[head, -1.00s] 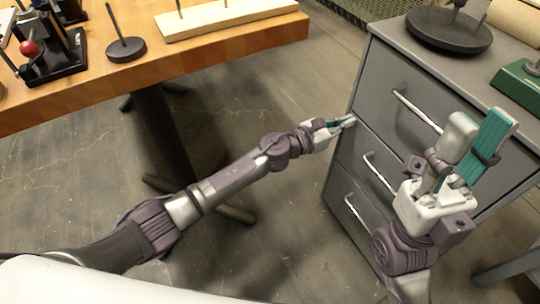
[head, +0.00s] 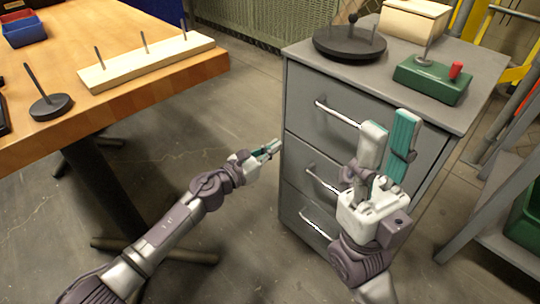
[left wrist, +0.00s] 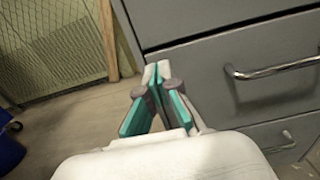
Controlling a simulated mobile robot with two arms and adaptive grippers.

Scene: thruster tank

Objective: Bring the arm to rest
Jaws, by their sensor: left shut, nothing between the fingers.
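My left gripper (head: 266,149) reaches in from the left in the head view, shut and empty. Its fingertips are close to the left edge of the grey drawer cabinet (head: 345,90). I cannot tell whether they touch it. In the left wrist view the left gripper (left wrist: 158,72) has its fingertips together, in front of the cabinet's edge (left wrist: 205,60). My right gripper (head: 390,130) points up in front of the cabinet, its two fingers apart with nothing between them. It hides part of the drawer fronts.
A wooden table (head: 180,83) stands at the left with a pegged board (head: 150,62) and a black peg stand (head: 50,105). The cabinet top holds a black round stand (head: 350,42), a green block (head: 432,80) and a wooden box (head: 412,18). Grey floor lies between table and cabinet.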

